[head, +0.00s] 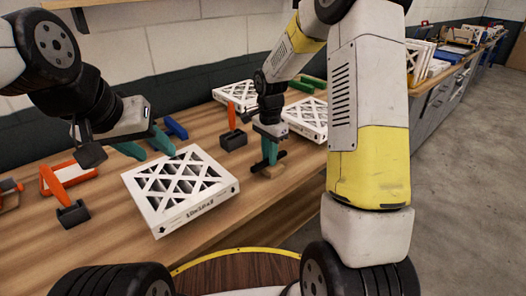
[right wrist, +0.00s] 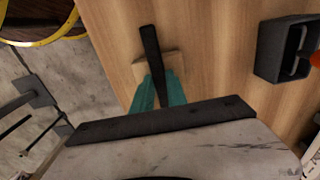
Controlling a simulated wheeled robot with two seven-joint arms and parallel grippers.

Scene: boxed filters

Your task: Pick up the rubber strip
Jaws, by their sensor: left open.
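The rubber strip (right wrist: 150,55) is a thin black bar, seen in the right wrist view over a small wooden block (right wrist: 172,66). In the head view, a dark end of the strip (head: 281,155) shows beside my right gripper (head: 268,160). That gripper points down at the strip, its teal fingers close together on either side of it in the right wrist view (right wrist: 159,82). I cannot tell whether they press on it or whether the strip touches the block. My left gripper (head: 146,147) is open and empty above the table, behind the white-framed filter (head: 203,200).
More filters (head: 307,120) lie further back on the wooden table (head: 110,235). A black holder with an orange handle (head: 233,139) stands left of my right gripper; another (head: 72,215) is at the left. A blue piece (head: 176,128) lies near the wall.

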